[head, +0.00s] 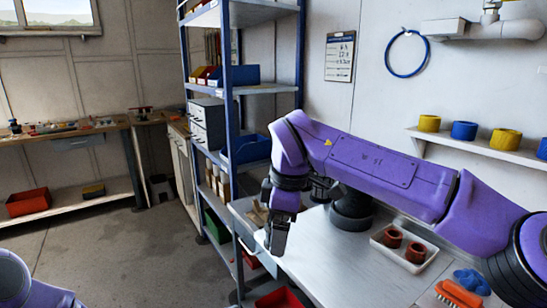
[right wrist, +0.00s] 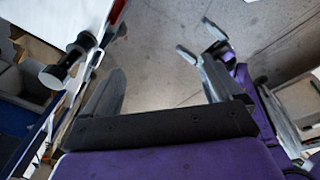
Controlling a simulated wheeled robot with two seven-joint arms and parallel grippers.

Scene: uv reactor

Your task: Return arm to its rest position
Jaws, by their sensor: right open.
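My right arm (head: 375,168) is purple. It reaches in from the right side of the head view over the table and bends down at its far end. My right gripper (head: 275,248) points down by the table's left edge. In the right wrist view my right gripper (right wrist: 160,90) has its fingers wide apart, with nothing between them but floor. My left arm (head: 32,287) shows only as a purple part at the bottom left of the head view. Grey tips beyond the right finger in the wrist view may be my left gripper, partly hidden.
The table (head: 325,255) holds a white tray (head: 428,258) with two reddish-brown rings, an orange brush (head: 458,294) and a blue item (head: 472,281). A blue-framed shelf rack (head: 228,70) stands close behind my right gripper. Open floor (head: 120,245) lies to the left.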

